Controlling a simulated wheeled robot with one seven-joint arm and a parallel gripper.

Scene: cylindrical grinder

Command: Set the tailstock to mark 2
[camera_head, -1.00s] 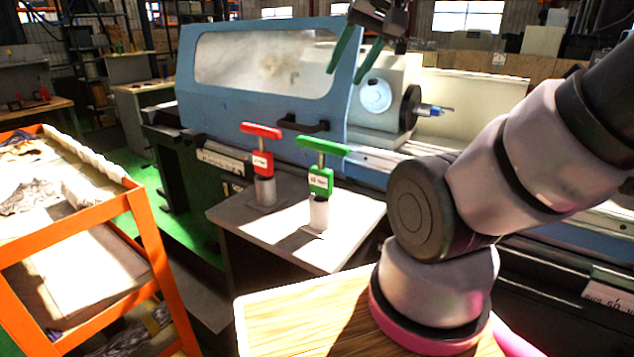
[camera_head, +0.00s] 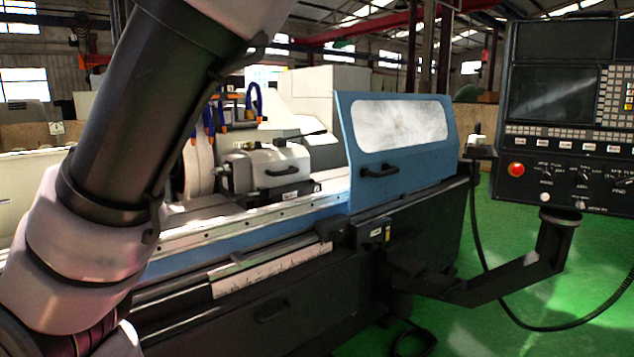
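The tailstock (camera_head: 268,166) is a pale grey housing with a dark handle on its front. It sits on the machine bed, left of the blue sliding door (camera_head: 397,185) and right of a large pale grinding wheel (camera_head: 199,165). A white scale strip (camera_head: 268,272) with small markings runs along the front of the bed below it. The marks are too small to read, so I cannot tell which one the tailstock stands at. My gripper is out of view; only my arm links cross the left side.
A control panel (camera_head: 567,120) with a red button (camera_head: 516,169) hangs at the right on a dark bracket arm (camera_head: 500,280). A black cable loops over the green floor (camera_head: 560,338). My arm hides the bed's left end. Open floor shows at the lower right.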

